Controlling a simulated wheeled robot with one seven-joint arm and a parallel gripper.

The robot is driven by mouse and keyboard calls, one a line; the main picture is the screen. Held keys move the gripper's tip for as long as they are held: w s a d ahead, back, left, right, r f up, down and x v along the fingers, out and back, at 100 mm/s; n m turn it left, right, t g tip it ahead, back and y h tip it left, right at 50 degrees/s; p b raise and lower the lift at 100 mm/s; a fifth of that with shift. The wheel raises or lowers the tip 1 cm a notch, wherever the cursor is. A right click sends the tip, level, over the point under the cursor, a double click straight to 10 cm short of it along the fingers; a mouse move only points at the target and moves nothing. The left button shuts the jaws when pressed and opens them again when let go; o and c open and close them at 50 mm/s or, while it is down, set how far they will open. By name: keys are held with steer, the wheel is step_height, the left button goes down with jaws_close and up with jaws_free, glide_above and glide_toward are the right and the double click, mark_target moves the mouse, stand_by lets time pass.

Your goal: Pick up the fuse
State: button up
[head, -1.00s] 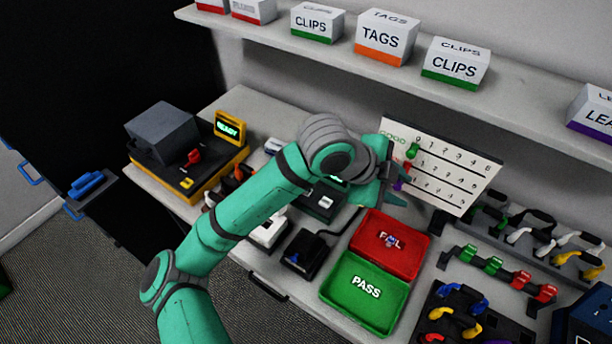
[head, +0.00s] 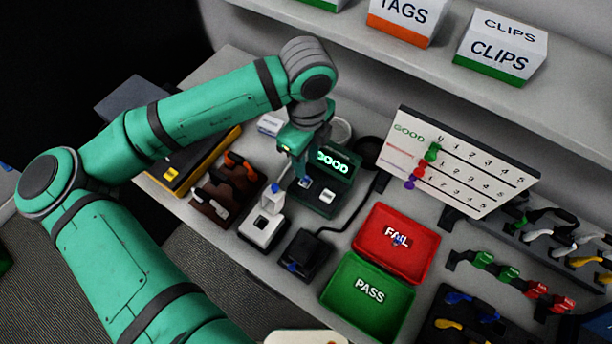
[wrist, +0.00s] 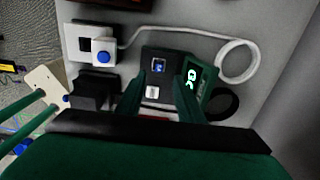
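My gripper (head: 294,172) hangs over the dark green tester (head: 323,201), whose lit display appears to read GOOD. In the wrist view my gripper (wrist: 165,78) has its two fingers apart, one on each side of the tester's sockets. A small blue piece, possibly the fuse (wrist: 159,66), sits in a dark socket between and just beyond the fingers. A pale square (wrist: 153,92) lies nearer. I see no contact between fingers and piece. Another small blue and white piece (head: 398,241) lies in the red FAIL tray (head: 420,262).
A white device (head: 262,232) and a black box (head: 305,257) stand in front of the tester. The green PASS tray (head: 345,305) adjoins the FAIL tray. A GOOD tally board (head: 480,175) stands behind. A brown rack (head: 215,180) is at the left.

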mark_target(305, 181)
steer(key=f, duration=0.5)
steer(key=shift+s+a+f, duration=0.1)
steer(key=shift+a, duration=0.1)
steer(key=shift+f, duration=0.6)
jaws_close()
